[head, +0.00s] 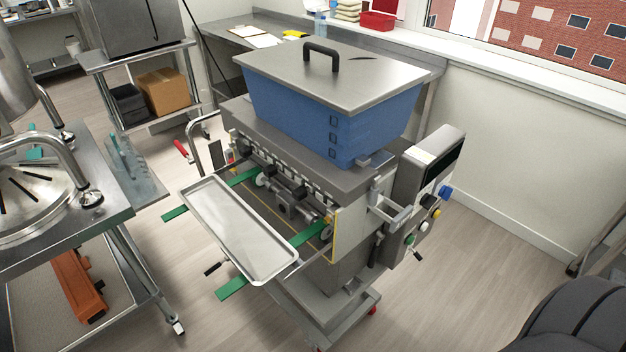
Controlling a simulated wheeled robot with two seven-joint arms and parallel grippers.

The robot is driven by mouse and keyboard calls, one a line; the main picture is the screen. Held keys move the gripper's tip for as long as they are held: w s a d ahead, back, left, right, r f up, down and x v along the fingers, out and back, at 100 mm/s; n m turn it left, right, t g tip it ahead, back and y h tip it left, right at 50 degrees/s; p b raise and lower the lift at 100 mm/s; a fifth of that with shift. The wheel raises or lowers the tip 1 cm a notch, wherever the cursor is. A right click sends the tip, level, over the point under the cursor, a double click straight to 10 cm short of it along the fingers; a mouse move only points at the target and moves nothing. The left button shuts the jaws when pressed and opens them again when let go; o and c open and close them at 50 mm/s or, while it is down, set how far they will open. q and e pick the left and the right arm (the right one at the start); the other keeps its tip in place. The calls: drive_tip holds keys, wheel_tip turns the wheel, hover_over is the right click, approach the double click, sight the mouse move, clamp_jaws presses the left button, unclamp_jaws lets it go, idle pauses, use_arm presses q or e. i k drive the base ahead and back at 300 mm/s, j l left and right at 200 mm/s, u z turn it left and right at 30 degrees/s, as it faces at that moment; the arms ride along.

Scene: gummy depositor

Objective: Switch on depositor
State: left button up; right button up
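The depositor (285,125) stands in the middle of the head view, with a blue hopper under a steel lid with a black handle. Its control box (425,165) is on the right side, with a dark screen facing right. A blue knob (445,192) and a yellow knob (435,213) stick out below the screen. Lower down is a plate with a green button (410,239) and a small black-tipped lever (416,254). I cannot tell whether the machine is on. Neither of my grippers is in view.
A metal tray (240,232) lies across green rails at the depositor's front. A steel cart (60,205) stands at the left, and a shelf cart with a cardboard box (166,92) behind it. A dark ridged shape fills the bottom right corner. Floor (480,260) right of the depositor is clear.

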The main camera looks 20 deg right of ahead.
sight(416, 254)
drive_tip(key=z, duration=1.65)
